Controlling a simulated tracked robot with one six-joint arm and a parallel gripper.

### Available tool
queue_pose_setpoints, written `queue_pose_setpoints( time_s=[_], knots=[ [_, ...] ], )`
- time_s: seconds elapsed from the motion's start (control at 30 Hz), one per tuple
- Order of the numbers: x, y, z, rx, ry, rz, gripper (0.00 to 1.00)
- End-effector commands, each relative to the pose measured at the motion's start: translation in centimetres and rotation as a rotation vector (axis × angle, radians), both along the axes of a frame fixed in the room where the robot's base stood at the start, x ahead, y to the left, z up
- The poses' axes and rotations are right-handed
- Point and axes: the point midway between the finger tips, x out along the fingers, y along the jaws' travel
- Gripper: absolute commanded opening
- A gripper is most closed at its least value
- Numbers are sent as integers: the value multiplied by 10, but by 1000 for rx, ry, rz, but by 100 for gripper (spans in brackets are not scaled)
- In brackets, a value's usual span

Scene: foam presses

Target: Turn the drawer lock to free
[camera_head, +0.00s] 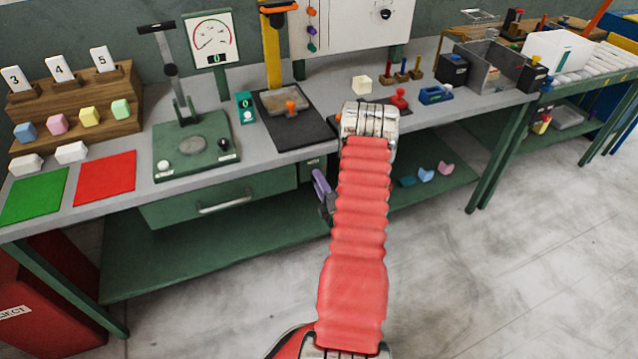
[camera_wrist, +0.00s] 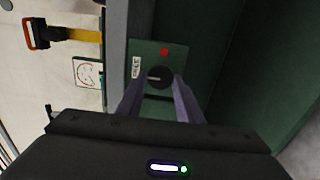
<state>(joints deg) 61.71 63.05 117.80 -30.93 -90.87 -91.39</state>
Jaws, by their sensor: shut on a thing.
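The drawer lock is a round black knob (camera_wrist: 160,77) on a green plate (camera_wrist: 148,52), seen in the wrist view. The knob has a pale pointer mark on it. A red dot (camera_wrist: 163,51) and a small white label (camera_wrist: 136,66) are on the plate; the label is too small to read surely. My gripper (camera_wrist: 159,82) has its purple fingers on either side of the knob, shut on it. In the head view my gripper (camera_head: 322,186) is at the bench front, right of the green drawer (camera_head: 222,201); my arm hides much of the lock there.
The grey bench top (camera_head: 215,185) runs above the lock, with a press (camera_head: 196,145) and a dark mat (camera_head: 300,130) on it. A lower green shelf (camera_head: 230,250) lies beneath and holds small coloured blocks (camera_head: 425,174). The floor in front is clear.

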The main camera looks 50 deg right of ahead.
Motion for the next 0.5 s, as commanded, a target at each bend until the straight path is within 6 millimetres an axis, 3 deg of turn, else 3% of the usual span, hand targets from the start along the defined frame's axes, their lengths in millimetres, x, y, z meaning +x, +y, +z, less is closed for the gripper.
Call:
queue_pose_setpoints(
  time_s=[0.23, 0.27, 0.5],
  knots=[
    [1, 4, -4, 8, 7, 8, 10],
    [1, 4, -4, 8, 7, 8, 35],
    [1, 2, -2, 6, 4, 5, 50]
  ],
)
